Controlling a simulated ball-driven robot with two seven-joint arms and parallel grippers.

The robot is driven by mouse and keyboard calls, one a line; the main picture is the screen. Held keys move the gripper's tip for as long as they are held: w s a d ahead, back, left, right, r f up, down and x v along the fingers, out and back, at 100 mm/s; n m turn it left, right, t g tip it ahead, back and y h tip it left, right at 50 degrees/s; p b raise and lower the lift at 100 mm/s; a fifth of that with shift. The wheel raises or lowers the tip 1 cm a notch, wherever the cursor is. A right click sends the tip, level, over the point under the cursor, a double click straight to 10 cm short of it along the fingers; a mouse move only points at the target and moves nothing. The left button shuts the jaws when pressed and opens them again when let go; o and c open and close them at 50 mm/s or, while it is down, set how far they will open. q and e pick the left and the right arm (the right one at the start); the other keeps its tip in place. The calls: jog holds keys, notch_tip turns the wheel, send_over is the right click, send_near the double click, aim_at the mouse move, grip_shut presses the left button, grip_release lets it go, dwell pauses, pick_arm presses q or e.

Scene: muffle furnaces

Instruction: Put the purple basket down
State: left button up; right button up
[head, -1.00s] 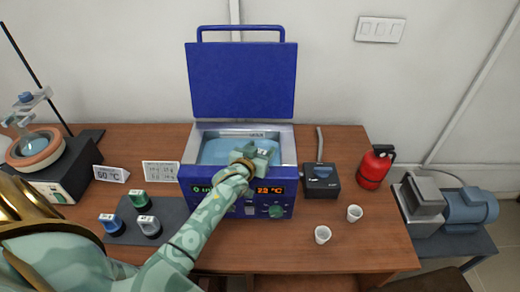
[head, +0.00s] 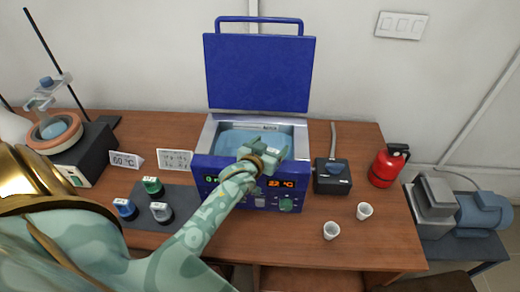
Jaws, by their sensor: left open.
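The blue water bath (head: 245,198) stands on the table with its lid (head: 258,75) raised, and pale blue water (head: 232,142) shows inside. My left gripper (head: 272,142) is open over the front right part of the bath's opening. The arm and hand cover part of the bath's front and basin. I cannot make out a purple basket, in the bath or elsewhere; the hand may hide it. My right gripper does not show.
A dark mat (head: 182,197) left of the bath bears three small items with blue, green and greyish tops. A black box (head: 332,178), two white cups (head: 331,230) and a red extinguisher (head: 387,167) stand on the right. The front right tabletop is largely clear.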

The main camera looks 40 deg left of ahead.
pick_arm(q)
jog(key=p+v, duration=0.1)
jog(key=v, duration=0.8)
jog(key=shift+s, duration=0.2)
jog(key=shift+r, duration=0.15)
jog(key=shift+c, duration=0.4)
